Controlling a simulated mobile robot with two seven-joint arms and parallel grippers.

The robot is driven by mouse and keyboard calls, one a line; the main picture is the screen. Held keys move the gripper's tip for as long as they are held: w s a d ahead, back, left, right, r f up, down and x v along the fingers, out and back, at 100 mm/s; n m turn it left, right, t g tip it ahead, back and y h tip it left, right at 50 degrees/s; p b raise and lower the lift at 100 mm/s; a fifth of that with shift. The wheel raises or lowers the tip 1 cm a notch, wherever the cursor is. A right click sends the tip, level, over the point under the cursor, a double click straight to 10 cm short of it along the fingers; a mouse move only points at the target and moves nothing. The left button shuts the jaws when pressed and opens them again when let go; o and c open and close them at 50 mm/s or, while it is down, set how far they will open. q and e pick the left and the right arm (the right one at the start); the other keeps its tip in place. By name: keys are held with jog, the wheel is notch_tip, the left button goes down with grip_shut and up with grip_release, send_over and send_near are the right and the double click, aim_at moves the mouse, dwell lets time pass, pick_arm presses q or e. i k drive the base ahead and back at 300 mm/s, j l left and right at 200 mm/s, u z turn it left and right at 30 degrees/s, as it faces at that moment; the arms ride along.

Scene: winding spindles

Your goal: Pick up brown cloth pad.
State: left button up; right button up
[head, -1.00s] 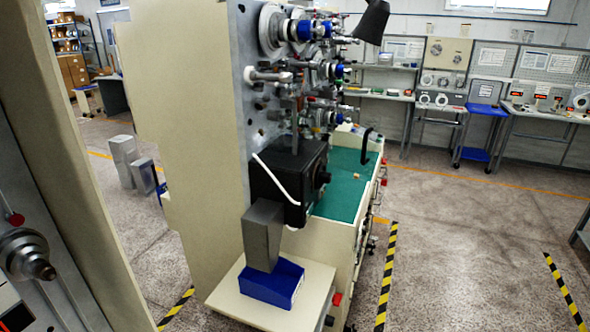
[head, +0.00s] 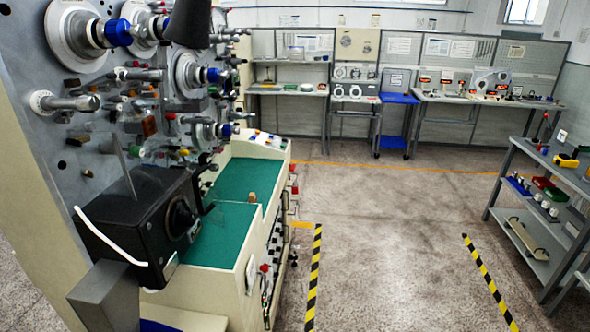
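I cannot make out a brown cloth pad for certain. A small tan piece (head: 252,197) sits on the green worktop (head: 228,180) of the winding machine; it is too small to tell whether it is cloth. Neither of my grippers is in view.
The winding machine's spindle panel (head: 60,130) fills the left, with a black box (head: 140,220) low on it. A grey shelf cart (head: 540,190) with small items stands at the right. Workbenches (head: 480,100) line the back. The floor (head: 390,230) between is clear, with striped tape.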

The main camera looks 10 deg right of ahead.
aim_at(252, 199)
jog(key=i+l+z, duration=0.2)
jog(key=i+l, duration=0.15)
jog(key=i+l+z, duration=0.25)
jog(key=i, duration=0.2)
jog(key=i+l+z, duration=0.2)
jog(key=i, duration=0.2)
jog(key=i+l+z, duration=0.2)
jog(key=i, duration=0.2)
jog(key=i+u, duration=0.25)
jog(key=u, duration=0.25)
jog(key=i+u, duration=0.25)
jog(key=u, duration=0.2)
jog(key=i+l+u, duration=0.1)
jog(key=u, duration=0.4)
jog(key=i+l+u, duration=0.25)
jog(key=u, duration=0.2)
jog(key=i+l+u, duration=0.2)
jog(key=u, duration=0.3)
jog(key=i+l+u, duration=0.25)
jog(key=u, duration=0.2)
jog(key=i+l+u, duration=0.15)
jog(key=l+u, duration=0.25)
jog(key=i+l+u, duration=0.1)
jog(key=l+u, duration=0.35)
